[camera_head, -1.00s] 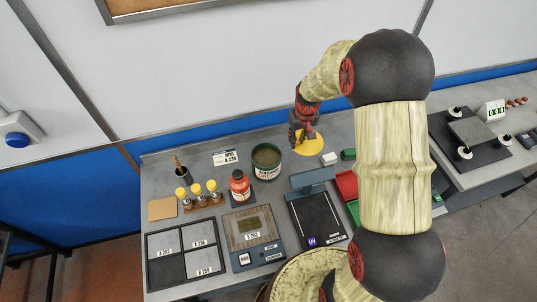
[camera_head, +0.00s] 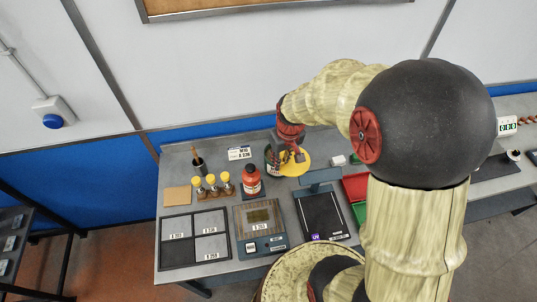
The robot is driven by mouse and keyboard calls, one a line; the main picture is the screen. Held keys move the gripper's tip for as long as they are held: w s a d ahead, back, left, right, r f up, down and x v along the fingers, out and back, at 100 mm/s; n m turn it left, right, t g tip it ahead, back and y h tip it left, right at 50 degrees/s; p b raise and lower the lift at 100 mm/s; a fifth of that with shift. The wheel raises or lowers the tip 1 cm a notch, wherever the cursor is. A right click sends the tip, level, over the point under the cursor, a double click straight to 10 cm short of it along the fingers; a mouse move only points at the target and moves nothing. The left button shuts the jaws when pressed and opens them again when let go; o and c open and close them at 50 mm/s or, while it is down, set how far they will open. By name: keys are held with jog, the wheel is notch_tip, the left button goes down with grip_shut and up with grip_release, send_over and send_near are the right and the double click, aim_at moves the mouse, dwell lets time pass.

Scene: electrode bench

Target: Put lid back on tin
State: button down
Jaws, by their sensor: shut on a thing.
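The yellow lid (camera_head: 297,168) is held in my gripper (camera_head: 291,155), which is shut on it. The lid looks roughly level and overlaps the right side of the dark green tin (camera_head: 269,166) in the picture. The tin stands upright on the bench behind the red bottle. My gripper and the lid hide most of the tin's mouth. I cannot tell whether the lid touches the tin or hangs above it.
The red bottle (camera_head: 251,180) stands close in front and left of the tin. Several yellow-capped vials (camera_head: 211,183) stand further left.

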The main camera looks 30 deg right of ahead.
jog(key=w+f, duration=0.3)
jog(key=w, duration=0.1)
jog(key=w+d+f, duration=0.1)
jog(key=w+f, duration=0.2)
jog(key=w, duration=0.2)
jog(key=w+d+f, duration=0.1)
jog(key=w+f, duration=0.2)
jog(key=w, duration=0.1)
jog(key=shift+w+d+f+b, duration=0.2)
jog(key=shift+d+f+b, duration=0.05)
jog(key=shift+f+b, duration=0.1)
jog(key=shift+f, duration=1.6)
jog(key=shift+f, duration=0.1)
jog(key=c, duration=1.8)
grip_release()
jog(key=shift+o, duration=0.6)
